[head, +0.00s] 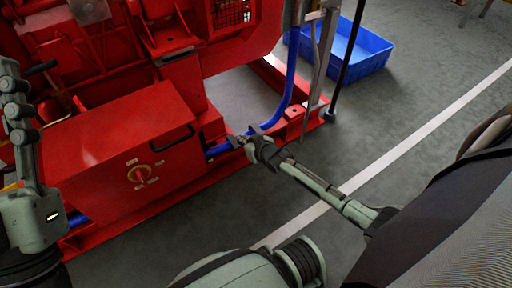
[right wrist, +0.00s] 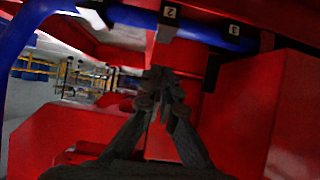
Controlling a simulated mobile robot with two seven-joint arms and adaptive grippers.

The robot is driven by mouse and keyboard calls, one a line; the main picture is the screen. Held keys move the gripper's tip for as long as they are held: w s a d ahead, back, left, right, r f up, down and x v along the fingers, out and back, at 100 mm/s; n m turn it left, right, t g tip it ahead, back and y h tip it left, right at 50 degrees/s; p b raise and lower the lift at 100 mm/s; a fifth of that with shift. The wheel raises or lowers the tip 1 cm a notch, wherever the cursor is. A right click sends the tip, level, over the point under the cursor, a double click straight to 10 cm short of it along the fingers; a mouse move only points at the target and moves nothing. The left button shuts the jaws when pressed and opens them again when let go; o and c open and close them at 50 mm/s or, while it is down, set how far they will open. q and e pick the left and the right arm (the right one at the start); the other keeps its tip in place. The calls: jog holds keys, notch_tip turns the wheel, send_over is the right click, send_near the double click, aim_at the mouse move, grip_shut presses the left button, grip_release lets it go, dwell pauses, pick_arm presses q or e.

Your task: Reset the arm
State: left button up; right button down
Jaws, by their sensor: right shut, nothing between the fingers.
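My right gripper (head: 244,141) is shut and empty in the head view. It is beside the blue hose (head: 291,82) and the red base of the pumpset, near the right end of the red box (head: 125,150). I cannot tell whether it touches the hose. In the right wrist view its fingertips (right wrist: 160,84) are together below small tags marked 2 and 3, with red parts close around them. Part of my left arm stands at the left edge of the head view. I cannot make out its gripper.
A blue crate (head: 369,56) stands on the floor behind the frame's end. Grey floor with a white line (head: 408,141) is open to the right. A blue hose (right wrist: 22,42) arches close in the right wrist view.

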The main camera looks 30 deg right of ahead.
pick_arm(q)
jog(key=f+g, duration=0.1)
jog(key=w+d+f+g+p, duration=0.1)
jog(key=f, duration=0.1)
jog(key=w+d+f+g+p, duration=0.1)
jog(key=g, duration=0.1)
jog(key=shift+w+f+y, duration=0.25)
jog(key=shift+f+y, duration=0.05)
pick_arm(e)
jog(key=s+r, duration=0.1)
jog(key=s, duration=0.7)
jog(key=shift+s+d+r, duration=0.15)
jog(key=shift+r, duration=0.15)
